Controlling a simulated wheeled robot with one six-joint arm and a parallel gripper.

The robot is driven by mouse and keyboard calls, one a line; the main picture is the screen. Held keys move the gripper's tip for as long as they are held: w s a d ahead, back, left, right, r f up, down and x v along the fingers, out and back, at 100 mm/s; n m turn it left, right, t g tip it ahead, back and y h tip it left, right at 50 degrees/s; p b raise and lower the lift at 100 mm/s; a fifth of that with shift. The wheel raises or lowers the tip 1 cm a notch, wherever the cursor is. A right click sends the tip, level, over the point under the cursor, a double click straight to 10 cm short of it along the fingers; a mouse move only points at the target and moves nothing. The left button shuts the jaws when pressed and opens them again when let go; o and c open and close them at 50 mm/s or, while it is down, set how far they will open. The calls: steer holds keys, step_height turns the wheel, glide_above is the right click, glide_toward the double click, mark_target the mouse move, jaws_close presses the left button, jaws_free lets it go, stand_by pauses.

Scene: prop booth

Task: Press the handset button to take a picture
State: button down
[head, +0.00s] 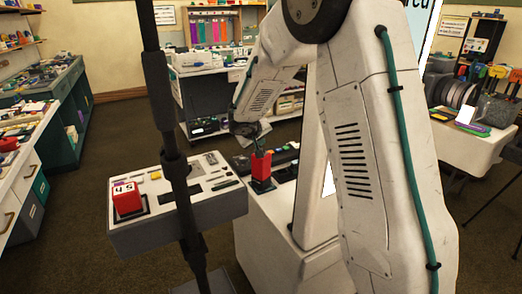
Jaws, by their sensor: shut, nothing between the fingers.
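A grey control box (205,213) stands at the left, with a light top holding small switches and slots. A red block-shaped button (127,197) with dark markings sits on a black base at its left end. A second red upright block (261,165) stands on a dark base to the right of the box. I cannot tell which red piece is the handset button. My gripper (259,141) is small and dark here, at the end of my white arm, just above the second red block. It is shut and empty. I cannot tell whether it touches that block.
A dark upright pole (160,80) crosses in front of the control box. Cluttered shelves (45,100) line the left wall, and a stocked counter (205,75) stands behind. A white table (460,140) is at the right. Brown carpet (110,120) is clear at the left.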

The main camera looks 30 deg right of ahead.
steer(key=shift+f, duration=0.1)
steer(key=shift+f, duration=0.35)
steer(key=shift+f, duration=0.4)
stand_by(0.8)
steer(key=shift+r, duration=0.85)
steer(key=shift+r, duration=0.1)
steer(key=shift+r, duration=2.4)
